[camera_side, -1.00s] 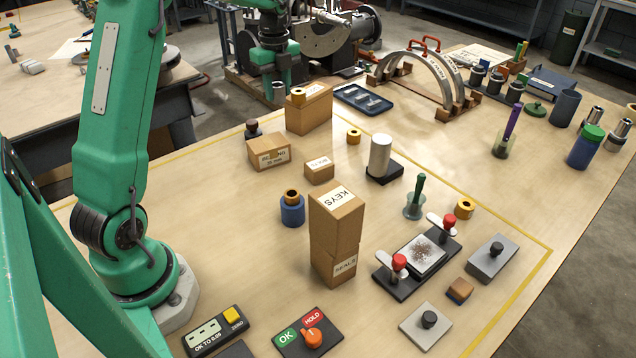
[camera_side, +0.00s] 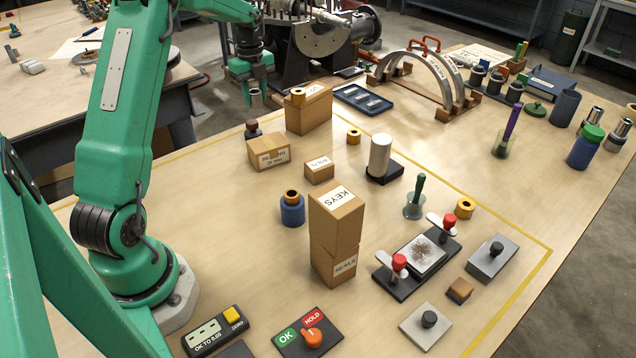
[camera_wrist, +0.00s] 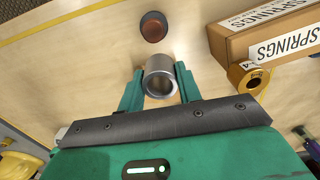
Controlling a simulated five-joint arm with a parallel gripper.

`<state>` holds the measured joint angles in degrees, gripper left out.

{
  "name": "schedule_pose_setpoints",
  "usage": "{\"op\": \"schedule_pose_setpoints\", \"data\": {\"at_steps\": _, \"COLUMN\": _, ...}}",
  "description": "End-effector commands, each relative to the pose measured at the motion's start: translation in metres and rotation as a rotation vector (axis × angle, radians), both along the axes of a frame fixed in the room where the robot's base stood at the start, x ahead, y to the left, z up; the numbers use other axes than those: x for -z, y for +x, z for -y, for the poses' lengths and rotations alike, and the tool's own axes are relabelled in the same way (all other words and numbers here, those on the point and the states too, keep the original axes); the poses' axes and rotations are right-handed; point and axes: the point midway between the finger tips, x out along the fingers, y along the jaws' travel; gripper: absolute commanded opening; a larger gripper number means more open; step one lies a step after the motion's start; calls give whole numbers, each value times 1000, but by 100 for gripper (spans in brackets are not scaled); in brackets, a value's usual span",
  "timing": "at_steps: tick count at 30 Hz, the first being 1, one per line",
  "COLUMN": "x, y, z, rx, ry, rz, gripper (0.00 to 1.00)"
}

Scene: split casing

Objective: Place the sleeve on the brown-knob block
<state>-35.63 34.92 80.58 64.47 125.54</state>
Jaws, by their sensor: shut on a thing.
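The sleeve, a grey metal tube, is held between the fingers of my gripper (camera_wrist: 158,84); its open end shows in the wrist view (camera_wrist: 159,68). In the side view, my gripper (camera_side: 253,88) holds the sleeve (camera_side: 255,98) above the far left part of the table. The brown-knob block (camera_side: 251,128) stands on the table, below the sleeve in the picture. Its round brown knob (camera_wrist: 153,27) shows in the wrist view, ahead of the sleeve and apart from it. The knob carries nothing.
A low carton (camera_side: 269,153) stands in front of the block. Bare tabletop lies left of the block.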

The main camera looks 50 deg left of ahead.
Motion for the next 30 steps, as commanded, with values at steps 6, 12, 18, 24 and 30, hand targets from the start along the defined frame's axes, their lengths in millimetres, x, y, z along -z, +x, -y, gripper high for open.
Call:
{"op": "schedule_pose_setpoints", "data": {"at_steps": 6, "x": 16, "y": -4, "z": -27, "rx": 0, "ry": 0, "rz": -1, "gripper": 7}}
{"op": "schedule_pose_setpoints", "data": {"at_steps": 12, "x": 19, "y": -4, "z": -33, "rx": 1, "ry": 1, "rz": 1, "gripper": 7}}
{"op": "schedule_pose_setpoints", "data": {"at_steps": 18, "x": 25, "y": -4, "z": -32, "rx": 1, "ry": 0, "rz": -1, "gripper": 7}}
{"op": "schedule_pose_setpoints", "data": {"at_steps": 24, "x": 46, "y": -5, "z": -32, "rx": 1, "ry": -1, "rz": -2, "gripper": 7}}
{"op": "schedule_pose_setpoints", "data": {"at_steps": 30, "x": 59, "y": -5, "z": -32, "rx": 1, "ry": 0, "rz": 0, "gripper": 7}}
